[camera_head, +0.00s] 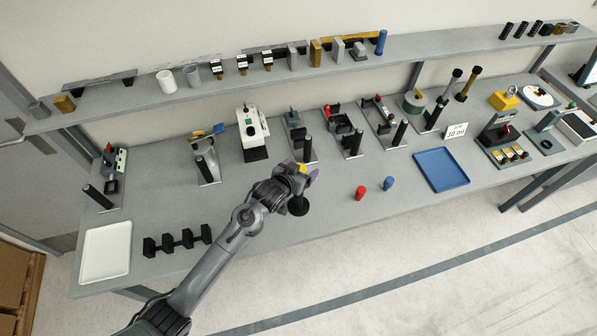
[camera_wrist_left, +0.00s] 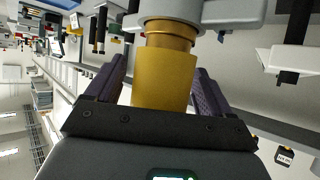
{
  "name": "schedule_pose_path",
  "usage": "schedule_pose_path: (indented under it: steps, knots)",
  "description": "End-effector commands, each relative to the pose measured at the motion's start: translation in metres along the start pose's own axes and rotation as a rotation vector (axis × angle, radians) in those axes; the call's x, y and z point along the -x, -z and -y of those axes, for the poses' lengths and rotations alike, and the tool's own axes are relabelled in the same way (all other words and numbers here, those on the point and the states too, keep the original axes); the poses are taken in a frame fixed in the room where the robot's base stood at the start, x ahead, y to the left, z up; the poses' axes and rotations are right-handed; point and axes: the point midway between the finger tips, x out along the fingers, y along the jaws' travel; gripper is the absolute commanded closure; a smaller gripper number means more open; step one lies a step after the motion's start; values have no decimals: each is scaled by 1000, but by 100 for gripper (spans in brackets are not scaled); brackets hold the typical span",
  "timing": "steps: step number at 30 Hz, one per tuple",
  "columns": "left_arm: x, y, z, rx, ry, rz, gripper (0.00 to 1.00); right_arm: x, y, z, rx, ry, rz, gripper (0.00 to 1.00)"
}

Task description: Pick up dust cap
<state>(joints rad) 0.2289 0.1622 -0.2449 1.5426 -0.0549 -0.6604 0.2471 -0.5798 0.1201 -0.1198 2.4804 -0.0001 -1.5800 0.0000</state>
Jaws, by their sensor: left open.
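My left gripper (camera_head: 299,170) is open above the front middle of the bench, with purple-padded fingers. A yellow brass-coloured cylindrical piece (camera_head: 303,168), possibly the dust cap, shows between its fingers. In the left wrist view the same yellow piece (camera_wrist_left: 163,82) stands between the two fingers of the left gripper (camera_wrist_left: 157,95), against a pale grey part. I cannot tell whether the fingers touch it. A round black part (camera_head: 298,206) shows just below the gripper. A red piece (camera_head: 360,192) and a blue piece (camera_head: 388,183) stand on the bench to the right. My right gripper is out of view.
A blue tray (camera_head: 441,170) lies right of the small pieces. A white tray (camera_head: 105,252) and a black rack (camera_head: 178,241) are at the front left. Several stations with black posts line the bench behind the gripper, below a shelf (camera_head: 215,83).

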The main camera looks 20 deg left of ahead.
Motion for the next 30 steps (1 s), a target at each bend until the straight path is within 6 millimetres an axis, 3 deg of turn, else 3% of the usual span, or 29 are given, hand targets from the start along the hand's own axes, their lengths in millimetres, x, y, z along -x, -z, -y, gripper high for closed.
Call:
schedule_pose_path:
  steps: [3, 13, 23, 30]
  knots:
    - [0, 0, 0, 0, 0, 0, 21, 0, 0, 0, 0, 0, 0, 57]
    - [0, 0, 0, 0, 0, 0, 72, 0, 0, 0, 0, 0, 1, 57]
    - [1, 2, 0, 1, 0, -1, 73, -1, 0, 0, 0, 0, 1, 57]
    - [9, 17, 0, 1, 0, -4, 73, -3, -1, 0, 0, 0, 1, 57]
